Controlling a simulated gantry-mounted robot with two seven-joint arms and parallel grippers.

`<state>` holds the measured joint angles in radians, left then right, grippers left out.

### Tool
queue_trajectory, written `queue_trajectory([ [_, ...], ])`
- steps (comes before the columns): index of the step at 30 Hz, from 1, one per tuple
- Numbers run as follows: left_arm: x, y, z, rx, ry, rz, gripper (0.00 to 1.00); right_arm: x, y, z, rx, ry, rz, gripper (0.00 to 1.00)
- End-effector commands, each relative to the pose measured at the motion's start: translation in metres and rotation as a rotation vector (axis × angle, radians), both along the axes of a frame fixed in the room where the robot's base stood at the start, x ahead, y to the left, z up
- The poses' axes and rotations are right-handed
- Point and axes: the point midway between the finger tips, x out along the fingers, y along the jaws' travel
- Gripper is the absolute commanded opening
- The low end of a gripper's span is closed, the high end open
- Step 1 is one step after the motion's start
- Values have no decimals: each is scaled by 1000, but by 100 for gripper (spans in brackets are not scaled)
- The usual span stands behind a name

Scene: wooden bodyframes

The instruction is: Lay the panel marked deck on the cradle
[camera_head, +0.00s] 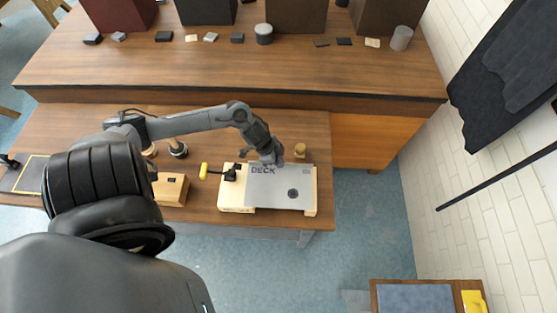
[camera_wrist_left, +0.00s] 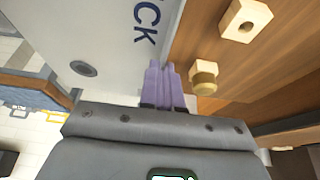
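The grey deck panel (camera_head: 272,190), marked DECK, is above the pale wooden cradle (camera_head: 234,203) and covers most of it. Cradle wood shows at its left end and near right corner. I cannot tell whether the panel rests on the cradle or is slightly raised. My left gripper (camera_head: 277,161) is at the panel's far edge, beside the lettering. In the left wrist view its purple fingers (camera_wrist_left: 162,80) are close together at the edge of the panel (camera_wrist_left: 110,35) and appear shut on it. My right gripper is not in view.
A black fitting (camera_head: 232,173) stands at the cradle's left end. A yellow cylinder (camera_head: 204,171) and a wooden block (camera_head: 171,189) lie to the left. A brass knob (camera_head: 300,150) stands just beyond the panel. A raised shelf (camera_head: 230,65) with small parts runs behind.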

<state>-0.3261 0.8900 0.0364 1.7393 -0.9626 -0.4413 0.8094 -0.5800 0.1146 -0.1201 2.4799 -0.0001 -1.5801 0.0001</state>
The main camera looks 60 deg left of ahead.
Motion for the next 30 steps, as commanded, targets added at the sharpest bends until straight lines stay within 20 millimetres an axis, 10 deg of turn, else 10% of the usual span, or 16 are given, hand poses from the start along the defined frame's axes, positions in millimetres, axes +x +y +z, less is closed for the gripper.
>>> queue_trajectory([
  [30, 1, -1, -1, -1, -2, 0, 0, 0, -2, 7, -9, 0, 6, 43],
])
